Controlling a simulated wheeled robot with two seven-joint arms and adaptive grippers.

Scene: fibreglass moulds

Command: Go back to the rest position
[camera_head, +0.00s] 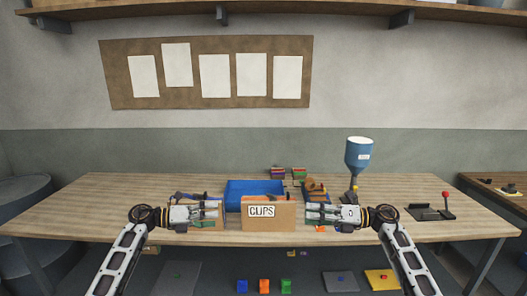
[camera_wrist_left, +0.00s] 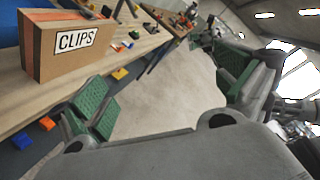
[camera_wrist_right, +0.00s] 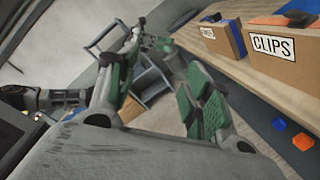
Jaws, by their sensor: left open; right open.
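My left gripper (camera_head: 208,213) is in front of the table at the left of the CLIPS box, with its fingers pointing inward. In the left wrist view its green-padded fingers (camera_wrist_left: 165,85) are spread apart with nothing between them. My right gripper (camera_head: 320,213) is at the right of the box, pointing inward. In the right wrist view its green-padded fingers (camera_wrist_right: 160,95) are also spread and empty. The cardboard CLIPS box (camera_head: 270,215) stands at the table's front edge between the grippers. It also shows in the left wrist view (camera_wrist_left: 60,65) and the right wrist view (camera_wrist_right: 285,65).
The wooden table (camera_head: 120,200) carries a blue bin (camera_head: 254,184) behind the box, a blue funnel (camera_head: 359,157) at the right and a black tool with a red knob (camera_head: 430,213). Coloured blocks, including an orange one (camera_head: 264,286), lie below the table's front. The table's left part is clear.

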